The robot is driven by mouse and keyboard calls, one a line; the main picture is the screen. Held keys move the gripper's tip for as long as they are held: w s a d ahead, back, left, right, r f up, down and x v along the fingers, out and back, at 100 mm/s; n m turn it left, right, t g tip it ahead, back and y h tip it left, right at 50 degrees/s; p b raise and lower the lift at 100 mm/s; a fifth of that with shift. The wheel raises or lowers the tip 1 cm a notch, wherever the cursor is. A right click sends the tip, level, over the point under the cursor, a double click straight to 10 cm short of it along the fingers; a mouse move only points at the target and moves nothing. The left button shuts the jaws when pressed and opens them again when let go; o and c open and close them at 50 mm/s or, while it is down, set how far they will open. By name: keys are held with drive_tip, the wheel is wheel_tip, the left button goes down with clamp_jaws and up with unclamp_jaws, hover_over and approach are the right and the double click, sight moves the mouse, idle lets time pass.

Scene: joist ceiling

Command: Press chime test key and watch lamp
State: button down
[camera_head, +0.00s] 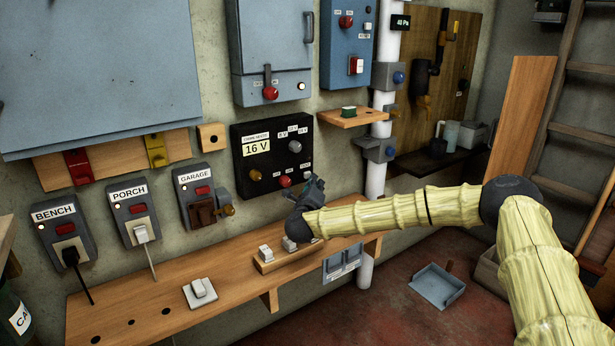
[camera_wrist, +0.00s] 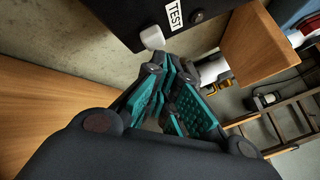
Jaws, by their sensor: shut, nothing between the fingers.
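The black chime panel (camera_head: 268,135) hangs on the wall, with a "16 V" label, an amber round part (camera_head: 254,175), a red round part (camera_head: 285,181) and a grey knob (camera_head: 295,146). My gripper (camera_head: 314,184) is at the panel's lower right corner, shut and empty. In the wrist view, the white test key (camera_wrist: 152,38) sticks out from the panel's edge beside the "TEST" label (camera_wrist: 174,14). My fingers, with teal pads (camera_wrist: 172,85), lie just below the key; I cannot tell whether they touch it. Which round part is the lamp is unclear.
A wooden shelf (camera_head: 150,300) runs below, carrying white switches (camera_head: 200,292). A small wooden ledge (camera_head: 352,117) juts out right of the panel, near the white pipe (camera_head: 376,178). The bench, porch and garage boxes (camera_head: 130,212) are to the left.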

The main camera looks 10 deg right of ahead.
drive_tip(key=shift+w+a, duration=0.2)
drive_tip(key=shift+w, duration=0.2)
idle(0.7)
drive_tip(key=shift+s+d, duration=0.1)
drive_tip(key=shift+s, duration=0.05)
drive_tip(key=shift+s+d, duration=0.25)
drive_tip(key=shift+s, duration=0.45)
drive_tip(key=shift+s+d, duration=0.35)
drive_tip(key=shift+s, duration=0.6)
drive_tip(key=shift+s+d, duration=0.35)
drive_tip(key=shift+s, duration=0.55)
drive_tip(key=shift+s+d, duration=0.35)
drive_tip(key=shift+s, duration=0.6)
